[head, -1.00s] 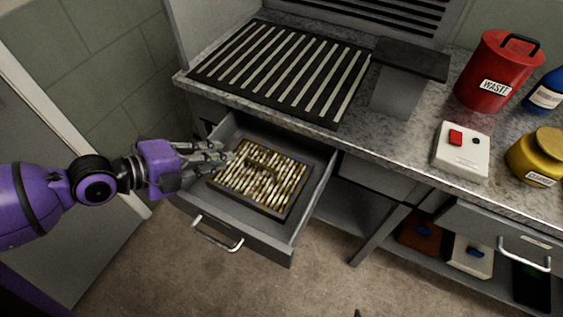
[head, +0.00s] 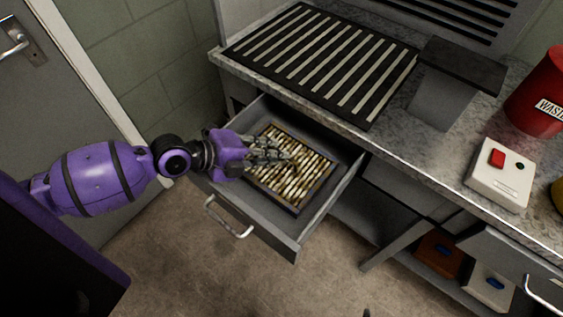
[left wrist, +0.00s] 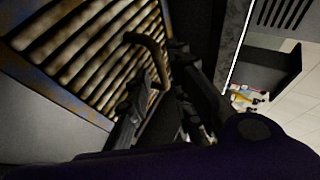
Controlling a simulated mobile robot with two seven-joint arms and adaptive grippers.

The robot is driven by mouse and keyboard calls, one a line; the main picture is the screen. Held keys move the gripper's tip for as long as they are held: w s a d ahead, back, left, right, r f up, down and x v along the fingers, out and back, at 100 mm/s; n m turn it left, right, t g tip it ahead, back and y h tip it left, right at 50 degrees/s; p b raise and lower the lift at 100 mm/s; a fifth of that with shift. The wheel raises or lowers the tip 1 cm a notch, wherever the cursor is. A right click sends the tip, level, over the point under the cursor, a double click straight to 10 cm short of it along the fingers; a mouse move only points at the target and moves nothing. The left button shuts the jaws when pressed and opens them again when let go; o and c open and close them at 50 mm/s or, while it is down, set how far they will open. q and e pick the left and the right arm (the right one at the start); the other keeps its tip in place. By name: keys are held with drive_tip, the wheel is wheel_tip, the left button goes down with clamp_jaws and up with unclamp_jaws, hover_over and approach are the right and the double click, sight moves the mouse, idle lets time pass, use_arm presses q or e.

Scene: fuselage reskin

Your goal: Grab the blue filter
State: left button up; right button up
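A dirty filter with tan pleats (head: 293,188) lies in the open drawer. In the left wrist view the filter (left wrist: 75,50) has a worn frame with bluish edges, and a curved handle (left wrist: 150,50) rises from its face. My left gripper (head: 283,156) is over the far left part of the filter and hides some of it. In the left wrist view its fingers (left wrist: 163,78) are apart, with the handle close to their tips. I cannot tell whether they touch it.
The grey drawer (head: 277,236) is pulled out below a speckled counter (head: 415,160). A slatted grille (head: 325,60), a grey stand (head: 440,100), a white box with a red button (head: 500,175) and a red waste can (head: 545,90) are on the counter. The floor in front is clear.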

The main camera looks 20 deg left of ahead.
use_arm(q)
drive_tip(key=shift+x, duration=1)
clamp_jaws()
